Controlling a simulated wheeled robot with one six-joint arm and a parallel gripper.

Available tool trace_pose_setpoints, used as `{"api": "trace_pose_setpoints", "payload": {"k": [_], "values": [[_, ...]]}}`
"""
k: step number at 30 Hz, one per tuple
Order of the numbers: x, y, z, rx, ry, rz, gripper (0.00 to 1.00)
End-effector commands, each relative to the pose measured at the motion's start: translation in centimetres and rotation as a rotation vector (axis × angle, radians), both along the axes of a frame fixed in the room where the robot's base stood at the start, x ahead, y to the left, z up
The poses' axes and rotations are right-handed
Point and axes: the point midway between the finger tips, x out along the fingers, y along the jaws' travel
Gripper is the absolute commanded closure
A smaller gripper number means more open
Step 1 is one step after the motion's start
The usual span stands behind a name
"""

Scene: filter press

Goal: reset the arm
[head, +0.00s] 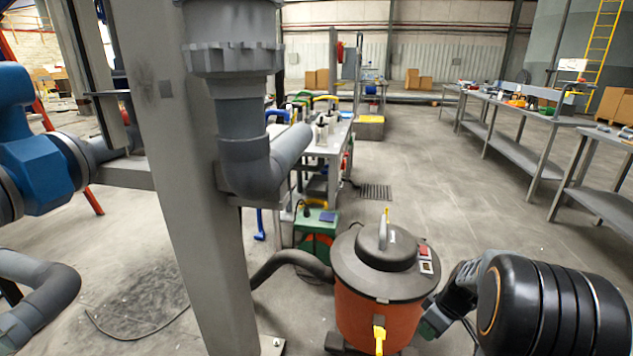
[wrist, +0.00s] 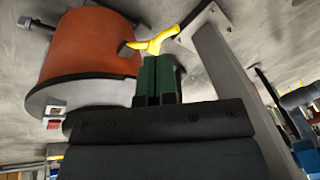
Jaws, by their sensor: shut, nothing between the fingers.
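My gripper (wrist: 158,66) has its green fingers together in the wrist view, with nothing between them. In the head view my arm comes in at the lower right. The gripper (head: 432,322) is partly visible there, just right of the orange drum vacuum (head: 375,318). The vacuum has a dark grey lid and a yellow valve (head: 379,338) low on its front. In the wrist view the vacuum (wrist: 92,50) appears upside down at the upper left. The yellow valve (wrist: 155,42) shows just beyond the fingertips; I cannot tell whether they touch it.
A grey steel post (head: 190,200) with a thick pipe elbow (head: 255,165) stands left of the vacuum. A dark hose (head: 290,261) runs from the vacuum toward it. A cluttered table (head: 335,135) is behind. Long benches (head: 520,115) line the right. The middle floor is open.

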Motion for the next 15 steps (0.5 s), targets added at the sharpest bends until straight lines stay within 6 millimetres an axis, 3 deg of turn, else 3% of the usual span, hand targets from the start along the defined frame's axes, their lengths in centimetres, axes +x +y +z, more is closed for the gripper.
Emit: {"api": "trace_pose_setpoints", "payload": {"k": [1, 6, 12, 15], "values": [[0.0, 0.9, 3.7, -0.016, -0.003, -0.01, 1.0], [-1.2, 4.8, 14.3, -0.077, 0.003, -0.11, 1.0], [-3.9, 9.3, 26.0, -0.14, -0.023, -0.262, 1.0], [-5.4, 11.2, 31.0, -0.157, -0.049, -0.339, 1.0]]}}
